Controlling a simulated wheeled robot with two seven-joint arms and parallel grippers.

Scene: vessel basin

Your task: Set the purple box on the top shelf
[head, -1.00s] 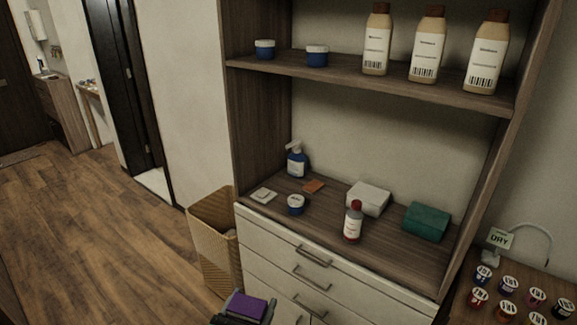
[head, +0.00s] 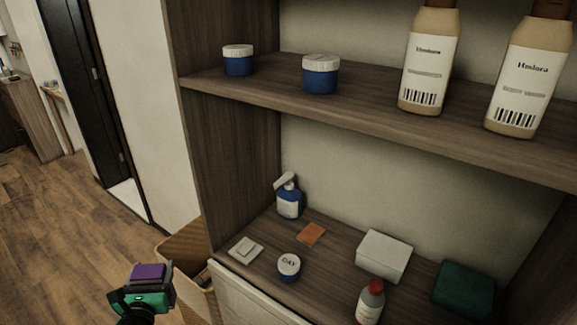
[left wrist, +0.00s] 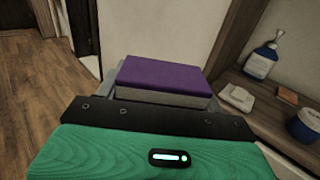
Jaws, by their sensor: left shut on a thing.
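The purple box (head: 149,272) is held in my left gripper (head: 146,287), at the lower left of the head view, in front of the basket and left of the shelf unit. In the left wrist view the box (left wrist: 163,76) shows a purple top and a greyish side, and the gripper is shut on it. The top shelf (head: 370,121) is higher than the box and to its right. It holds two blue jars (head: 238,60) with white lids at the left and tan bottles (head: 430,60) to the right. My right gripper is not in view.
The lower surface (head: 330,265) holds a blue pump bottle (head: 289,198), an orange block (head: 311,233), a blue jar (head: 289,267), a white box (head: 384,256), a red-capped bottle (head: 369,303) and a green box (head: 463,289). A woven basket (head: 186,255) stands beside the unit. Top-shelf room shows between the jars.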

